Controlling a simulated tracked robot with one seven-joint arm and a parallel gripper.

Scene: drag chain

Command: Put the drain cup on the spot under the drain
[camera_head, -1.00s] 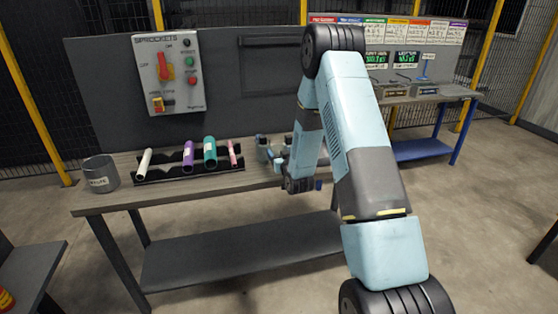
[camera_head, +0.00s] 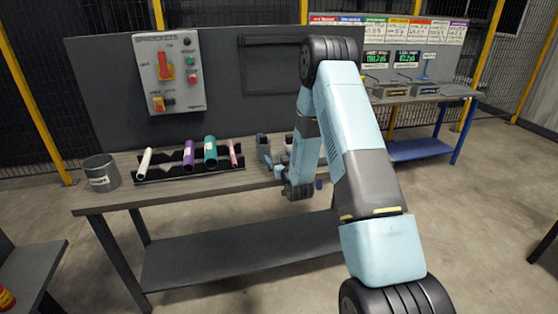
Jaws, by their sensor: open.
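A grey metal cup (camera_head: 100,172) with a pale label stands upright at the left end of the workbench. The label is too small to read, so I cannot tell whether this is the drain cup. My gripper (camera_head: 273,165) is open at the bench's right part, partly hidden by my own wrist. A small dark grey object (camera_head: 262,145) stands right beside the fingers; I cannot tell whether they touch it. No drain or marked spot can be made out; my arm hides the bench's right end.
A dark rack (camera_head: 190,171) holds several coloured tubes between the cup and my gripper. A control panel (camera_head: 170,74) with a red switch hangs on the board behind. A second bench (camera_head: 430,98) with displays stands at the back right. The lower shelf (camera_head: 235,247) is empty.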

